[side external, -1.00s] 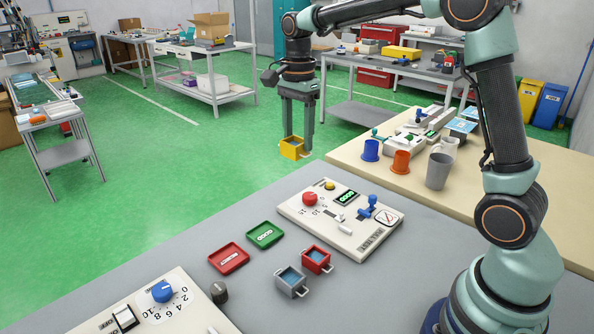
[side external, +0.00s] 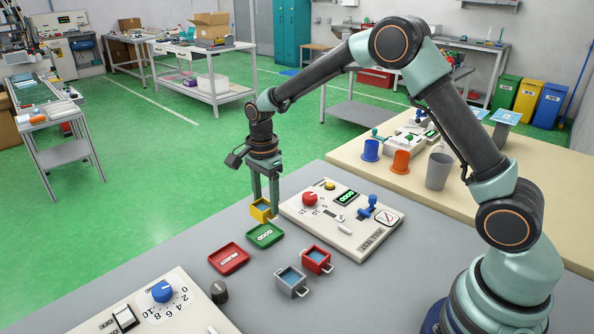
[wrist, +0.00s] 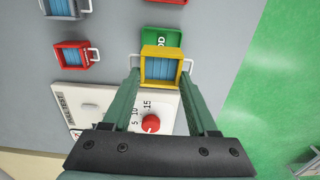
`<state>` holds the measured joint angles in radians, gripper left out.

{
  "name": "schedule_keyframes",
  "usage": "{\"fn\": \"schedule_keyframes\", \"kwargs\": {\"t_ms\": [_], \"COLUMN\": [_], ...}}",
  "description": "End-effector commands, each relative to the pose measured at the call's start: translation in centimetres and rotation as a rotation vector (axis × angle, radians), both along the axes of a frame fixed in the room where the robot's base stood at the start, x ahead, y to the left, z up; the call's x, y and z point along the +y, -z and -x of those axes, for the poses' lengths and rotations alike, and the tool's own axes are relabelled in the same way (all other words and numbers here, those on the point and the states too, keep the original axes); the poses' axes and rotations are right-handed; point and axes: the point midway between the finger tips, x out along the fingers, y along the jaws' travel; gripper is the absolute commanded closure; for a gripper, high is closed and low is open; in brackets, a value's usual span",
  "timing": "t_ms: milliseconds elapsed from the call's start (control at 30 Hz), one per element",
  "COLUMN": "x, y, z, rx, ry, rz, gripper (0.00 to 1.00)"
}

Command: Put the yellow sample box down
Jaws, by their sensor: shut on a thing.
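The yellow sample box (side external: 259,214) is an open-topped box with blue contents. My gripper (side external: 264,205) points down and is shut on it, one finger at each side. In the wrist view the yellow box (wrist: 161,51) lies between the fingertips of my gripper (wrist: 160,74) and looks level. The green tray (side external: 266,235) is just in front of the box in the side view. In the wrist view the box partly covers the green tray (wrist: 150,38). I cannot tell whether the box touches the table.
A control panel (side external: 340,222) with knobs stands close to the right of the box. A red tray (side external: 229,258), a red box (side external: 317,260) and a grey box (side external: 291,281) are on the grey table (side external: 190,245). Bare table lies left of the trays.

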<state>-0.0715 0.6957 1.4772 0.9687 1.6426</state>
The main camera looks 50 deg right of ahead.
Motion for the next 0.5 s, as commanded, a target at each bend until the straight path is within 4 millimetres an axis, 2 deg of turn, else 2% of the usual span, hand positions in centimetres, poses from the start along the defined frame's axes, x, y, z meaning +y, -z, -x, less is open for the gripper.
{"fn": "schedule_keyframes", "kwargs": {"t_ms": [100, 267, 500], "x": [0.0, 0.0, 0.0], "y": [1.3, 2.1, 5.4], "z": [0.0, 0.0, 0.1], "rx": [0.001, 0.001, 0.003], "ry": [0.000, 0.000, 0.000], "rz": [0.000, 0.000, 0.000], "gripper": [0.96, 0.96, 0.96]}}
